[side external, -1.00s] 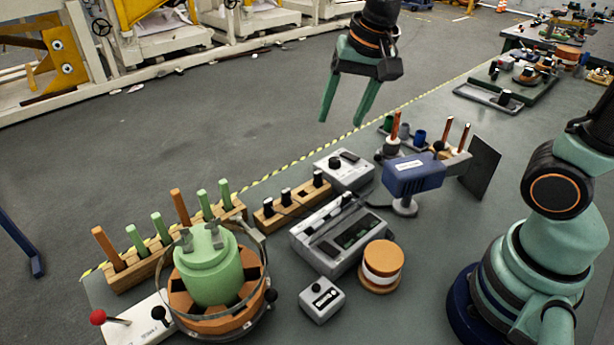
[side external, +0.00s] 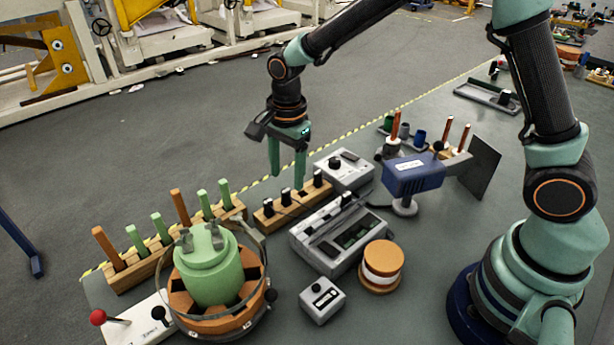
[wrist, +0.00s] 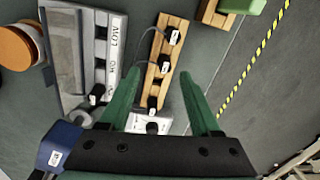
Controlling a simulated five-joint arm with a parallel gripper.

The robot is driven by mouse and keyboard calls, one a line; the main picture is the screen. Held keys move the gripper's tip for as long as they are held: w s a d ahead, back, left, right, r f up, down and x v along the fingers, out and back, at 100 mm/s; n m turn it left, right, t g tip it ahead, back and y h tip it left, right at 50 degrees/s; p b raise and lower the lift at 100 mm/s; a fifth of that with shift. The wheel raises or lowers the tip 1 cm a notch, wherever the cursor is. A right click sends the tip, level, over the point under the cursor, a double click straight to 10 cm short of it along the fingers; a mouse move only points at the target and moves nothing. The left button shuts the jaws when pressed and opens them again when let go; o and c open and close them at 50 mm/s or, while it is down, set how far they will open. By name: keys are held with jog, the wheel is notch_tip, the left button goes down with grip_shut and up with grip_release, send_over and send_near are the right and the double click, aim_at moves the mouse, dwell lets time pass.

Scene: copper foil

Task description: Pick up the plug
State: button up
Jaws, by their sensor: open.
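Black plugs stand upright in a low wooden block (side external: 302,205) in the middle of the bench: a left plug (side external: 268,207), a middle plug (side external: 286,197) and a right plug (side external: 318,178). Nothing shown marks out one of them. My gripper (side external: 287,180) points down over the block, open, with nothing between its green fingers. In the wrist view the gripper (wrist: 159,72) has the block (wrist: 160,48) between its fingers, with the middle plug (wrist: 165,65) close to the line between the tips. The other plugs (wrist: 173,37) and (wrist: 153,103) lie above and below it.
A grey instrument box (side external: 335,232) stands beside the block, with a smaller grey box (side external: 345,168) behind. A wooden rack (side external: 150,268) of green and brown rods and a green motor part (side external: 208,270) are left. A blue device (side external: 412,175) is right.

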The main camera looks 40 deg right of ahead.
aim_at(286, 191)
jog(key=shift+w+d+f, duration=0.1)
jog(key=shift+w+f, duration=0.1)
jog(key=shift+f, duration=0.95)
jog(key=shift+w+f, duration=0.15)
jog(key=shift+f, duration=1)
jog(key=shift+w+d+f, duration=0.1)
jog(key=shift+w+f, duration=0.1)
jog(key=shift+f, duration=0.95)
grip_shut()
